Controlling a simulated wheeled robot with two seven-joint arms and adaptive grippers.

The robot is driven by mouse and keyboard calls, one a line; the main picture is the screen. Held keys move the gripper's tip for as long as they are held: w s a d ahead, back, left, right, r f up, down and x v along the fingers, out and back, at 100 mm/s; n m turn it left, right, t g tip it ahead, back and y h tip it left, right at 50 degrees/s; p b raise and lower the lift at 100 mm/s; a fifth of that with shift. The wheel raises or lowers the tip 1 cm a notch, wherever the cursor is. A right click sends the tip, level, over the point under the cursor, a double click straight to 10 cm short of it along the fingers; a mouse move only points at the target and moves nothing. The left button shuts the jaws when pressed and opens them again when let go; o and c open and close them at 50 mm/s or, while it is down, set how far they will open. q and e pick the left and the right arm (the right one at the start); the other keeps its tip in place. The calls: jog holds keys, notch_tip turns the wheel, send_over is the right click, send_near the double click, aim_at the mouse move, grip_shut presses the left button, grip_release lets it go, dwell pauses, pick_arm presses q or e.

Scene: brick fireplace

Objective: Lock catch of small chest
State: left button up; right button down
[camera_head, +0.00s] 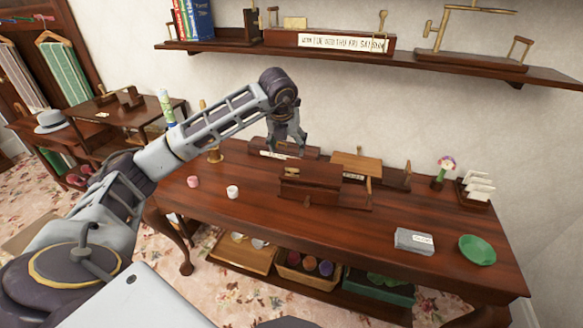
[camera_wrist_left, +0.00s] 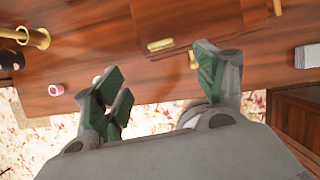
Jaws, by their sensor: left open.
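A small dark wooden chest (camera_head: 312,181) stands near the middle of the long table; its lid looks down, but whether its catch is locked is too small to tell. In the left wrist view a wooden box that appears to be the chest (camera_wrist_left: 195,18) is at the top, with a brass piece (camera_wrist_left: 160,45) on its edge. My left gripper (camera_head: 287,140) is above and behind the chest in the head view, pointing down. Its fingers are spread and empty in the left wrist view (camera_wrist_left: 157,75), apart from the box. My right gripper is not in view.
On the table (camera_head: 430,211) are a pink cup (camera_head: 193,181), a white cup (camera_head: 232,192), a grey box (camera_head: 414,240) and a green plate (camera_head: 477,250). A lighter wooden box (camera_head: 356,162) is behind the chest. A wall shelf (camera_head: 400,58) runs above.

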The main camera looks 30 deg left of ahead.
pick_arm(q)
jog(key=shift+f, duration=0.15)
send_near(292, 169)
jog(key=p+x, duration=0.1)
jog(key=x, duration=0.6)
jog(key=shift+a, duration=0.1)
jog(key=shift+w+a+f, duration=0.1)
jog(key=shift+w+f, duration=0.2)
jog(key=shift+f, duration=0.35)
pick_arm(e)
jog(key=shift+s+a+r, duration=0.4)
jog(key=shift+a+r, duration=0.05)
pick_arm(q)
jog(key=c, duration=1)
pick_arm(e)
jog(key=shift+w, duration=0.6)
